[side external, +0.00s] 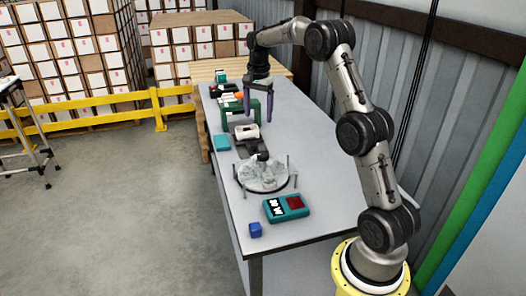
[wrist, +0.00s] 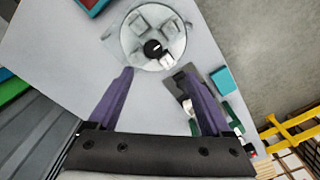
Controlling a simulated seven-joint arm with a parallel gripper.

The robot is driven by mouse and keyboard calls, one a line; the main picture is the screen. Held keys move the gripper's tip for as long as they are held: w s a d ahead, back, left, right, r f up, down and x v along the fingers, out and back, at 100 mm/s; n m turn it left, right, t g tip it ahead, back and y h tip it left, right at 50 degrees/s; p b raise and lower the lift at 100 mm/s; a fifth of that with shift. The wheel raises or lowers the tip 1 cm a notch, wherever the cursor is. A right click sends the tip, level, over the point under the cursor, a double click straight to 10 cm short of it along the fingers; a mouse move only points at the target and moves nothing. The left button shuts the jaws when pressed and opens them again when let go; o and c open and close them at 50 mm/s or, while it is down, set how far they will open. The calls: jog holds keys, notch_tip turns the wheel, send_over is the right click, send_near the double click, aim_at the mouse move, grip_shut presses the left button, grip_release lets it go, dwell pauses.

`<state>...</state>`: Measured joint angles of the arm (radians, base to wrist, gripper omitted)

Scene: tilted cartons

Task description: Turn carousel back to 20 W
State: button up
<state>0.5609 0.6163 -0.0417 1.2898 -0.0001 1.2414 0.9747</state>
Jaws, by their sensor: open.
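The carousel (side external: 262,180) is a round, pale, glassy disc with a dark knob at its centre and thin posts around its edge. It lies flat on the grey table (side external: 262,243). In the wrist view the carousel (wrist: 136,42) is at the top, beyond my fingertips. A teal box (side external: 285,208) in front of it has a red panel and a dark display with white marks that look like "80 W". My gripper (side external: 258,112), with purple fingers, is open and empty above the table, behind the carousel. It shows in the wrist view (wrist: 158,76) too.
A dark fixture with a white part (side external: 246,132) and a green frame (side external: 236,112) stand behind the carousel. A teal block (side external: 221,142) is at the left edge, a blue cube (side external: 255,229) at the front. Table right of the carousel is clear.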

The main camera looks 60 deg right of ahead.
aim_at(263, 154)
jog(key=f, duration=0.5)
jog(key=d+f, duration=0.1)
jog(key=f, duration=0.4)
jog(key=s+f, duration=0.1)
jog(key=f, duration=0.4)
jog(key=shift+d+f, duration=0.15)
jog(key=shift+f, duration=0.2)
grip_shut()
